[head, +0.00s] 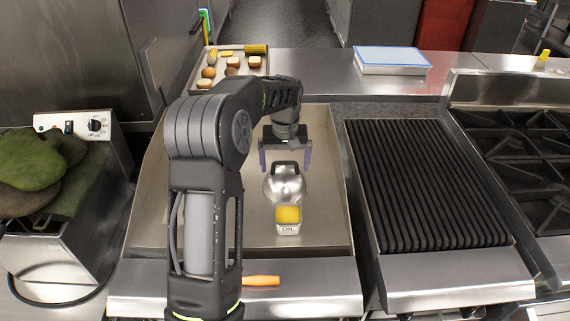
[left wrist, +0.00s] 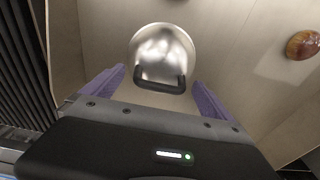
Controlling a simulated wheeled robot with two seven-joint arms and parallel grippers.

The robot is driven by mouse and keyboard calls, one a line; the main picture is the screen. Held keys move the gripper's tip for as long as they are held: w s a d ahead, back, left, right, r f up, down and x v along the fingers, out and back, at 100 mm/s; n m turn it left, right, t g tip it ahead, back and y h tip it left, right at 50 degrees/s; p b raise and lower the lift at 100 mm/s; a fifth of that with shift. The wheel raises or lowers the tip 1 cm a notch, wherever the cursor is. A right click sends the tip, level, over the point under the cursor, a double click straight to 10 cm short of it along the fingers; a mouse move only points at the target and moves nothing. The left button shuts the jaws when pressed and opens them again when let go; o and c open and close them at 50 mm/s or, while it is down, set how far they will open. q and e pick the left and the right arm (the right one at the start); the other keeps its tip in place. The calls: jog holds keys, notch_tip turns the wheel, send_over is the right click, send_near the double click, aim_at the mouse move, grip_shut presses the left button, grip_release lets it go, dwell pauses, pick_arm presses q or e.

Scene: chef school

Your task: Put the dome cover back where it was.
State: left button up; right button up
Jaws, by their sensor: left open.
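The shiny metal dome cover (head: 285,186) with a black handle (head: 286,165) sits on the flat steel griddle (head: 328,225). The dome also shows in the left wrist view (left wrist: 162,48), with its handle (left wrist: 160,80) toward my gripper. My left gripper (head: 285,158) is open and empty just behind the dome in the head view, its purple fingers apart on either side of the handle. Whether a finger touches the handle cannot be told. What lies under the dome is hidden. My right gripper is not in view.
An oil bottle with a yellow top (head: 288,214) stands close in front of the dome. A brown food piece (left wrist: 303,44) lies on the griddle. A ribbed grill (head: 430,185) is at right; a tray of food (head: 197,72) stands behind.

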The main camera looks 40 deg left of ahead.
aim_at(285, 176)
pick_arm(q)
notch_tip(285, 176, up, 12)
jog(key=s+b, duration=0.1)
jog(key=shift+d+f, duration=0.15)
jog(key=shift+d, duration=0.3)
dwell(0.3)
